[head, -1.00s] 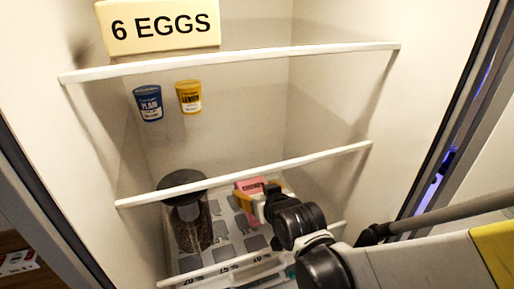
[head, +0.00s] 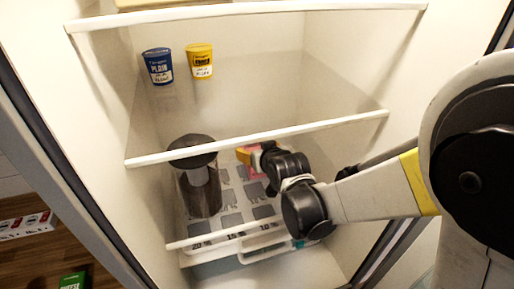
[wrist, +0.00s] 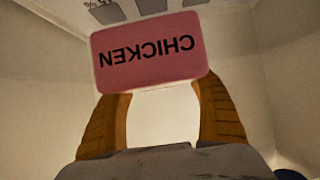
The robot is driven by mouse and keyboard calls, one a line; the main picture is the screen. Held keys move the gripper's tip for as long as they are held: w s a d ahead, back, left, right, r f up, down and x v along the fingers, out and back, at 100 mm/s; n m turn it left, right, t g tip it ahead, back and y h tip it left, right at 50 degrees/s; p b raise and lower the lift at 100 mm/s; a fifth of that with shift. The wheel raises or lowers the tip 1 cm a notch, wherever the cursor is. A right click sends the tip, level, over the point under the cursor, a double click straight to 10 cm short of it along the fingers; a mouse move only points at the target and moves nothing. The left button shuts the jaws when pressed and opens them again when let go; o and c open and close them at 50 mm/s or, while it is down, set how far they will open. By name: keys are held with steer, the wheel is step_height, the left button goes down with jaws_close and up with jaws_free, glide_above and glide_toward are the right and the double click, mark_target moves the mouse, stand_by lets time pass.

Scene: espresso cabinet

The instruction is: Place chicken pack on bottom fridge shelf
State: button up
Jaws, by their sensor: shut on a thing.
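The pink chicken pack (wrist: 148,48) is held by one edge between the two orange fingers of my gripper (wrist: 163,90). Its label reads upside down in the wrist view. In the head view the pack (head: 256,173) shows only as a small pink patch, mostly hidden by my gripper (head: 248,158). My gripper reaches into the lowest compartment of the fridge, above the back right of the bottom shelf (head: 218,240), which has a white surface with grey squares. I cannot tell whether the pack touches the shelf.
A dark-lidded clear jar (head: 203,190) stands on the left of the bottom shelf. The shelf edge above (head: 250,140) crosses in front. A blue tub (head: 158,66) and a yellow tub (head: 200,62) stand higher up. The front middle of the bottom shelf looks clear.

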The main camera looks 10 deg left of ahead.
steer(key=shift+f, duration=0.1)
steer(key=o, duration=1.5)
steer(key=shift+c, duration=0.2)
steer(key=shift+s+d+r, duration=0.1)
steer(key=shift+s+r, duration=0.15)
steer(key=shift+r, duration=0.05)
steer(key=p+v, duration=0.3)
steer(key=v, duration=0.8)
steer(key=s+d+r+m+g+h, duration=0.1)
steer(key=s+d+m+g+h, duration=0.1)
steer(key=s+d, duration=0.6)
steer(key=s+d+m+g+h, duration=0.2)
steer(key=s+d, duration=0.6)
steer(key=d, duration=0.7)
steer(key=shift+s+d+r+m+h+b, duration=0.3)
steer(key=shift+r+m+h, duration=0.1)
steer(key=shift+m+h, duration=0.25)
